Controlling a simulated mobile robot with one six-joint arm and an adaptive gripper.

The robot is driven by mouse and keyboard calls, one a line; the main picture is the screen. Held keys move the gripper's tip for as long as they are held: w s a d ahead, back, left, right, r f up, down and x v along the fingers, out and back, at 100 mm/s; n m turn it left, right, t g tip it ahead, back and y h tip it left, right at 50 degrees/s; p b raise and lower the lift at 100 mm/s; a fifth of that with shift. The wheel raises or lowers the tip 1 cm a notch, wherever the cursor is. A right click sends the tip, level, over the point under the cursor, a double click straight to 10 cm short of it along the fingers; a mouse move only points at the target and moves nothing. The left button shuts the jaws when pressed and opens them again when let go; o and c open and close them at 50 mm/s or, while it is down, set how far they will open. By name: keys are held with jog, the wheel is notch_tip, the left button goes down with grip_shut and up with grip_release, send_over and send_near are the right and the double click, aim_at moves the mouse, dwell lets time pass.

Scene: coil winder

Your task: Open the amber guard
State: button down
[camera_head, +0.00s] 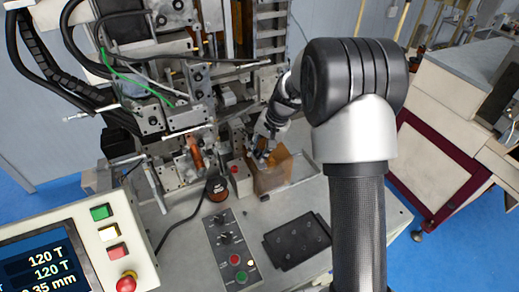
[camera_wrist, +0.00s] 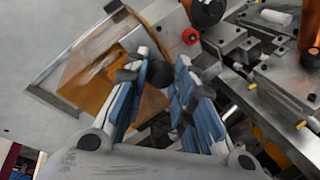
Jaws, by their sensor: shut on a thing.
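The amber guard (camera_head: 271,180) is a see-through orange-brown box panel on the machine bed, right of the winding head. In the wrist view the guard (camera_wrist: 88,78) fills the upper left, tilted in the picture. My gripper (camera_head: 262,156) reaches down to the guard's top from behind. In the wrist view my gripper (camera_wrist: 163,68) has its blue-padded fingers on either side of a small dark part (camera_wrist: 159,73) at the guard's edge, which looks like its handle. The fingers partly hide that part, and the exact contact is hard to see.
A switch panel (camera_head: 215,238) and a black tray (camera_head: 283,252) lie in front. The winding head (camera_head: 180,130) crowds the left; bare bed lies right of the guard.

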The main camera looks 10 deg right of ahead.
dwell(0.3)
send_over(282, 149)
jog(key=s+d, duration=0.1)
jog(key=d, duration=0.1)
jog(key=shift+a, duration=0.2)
jog(key=c, duration=1.3)
grip_release()
jog(key=shift+a, duration=0.1)
jog(key=v, duration=1.2)
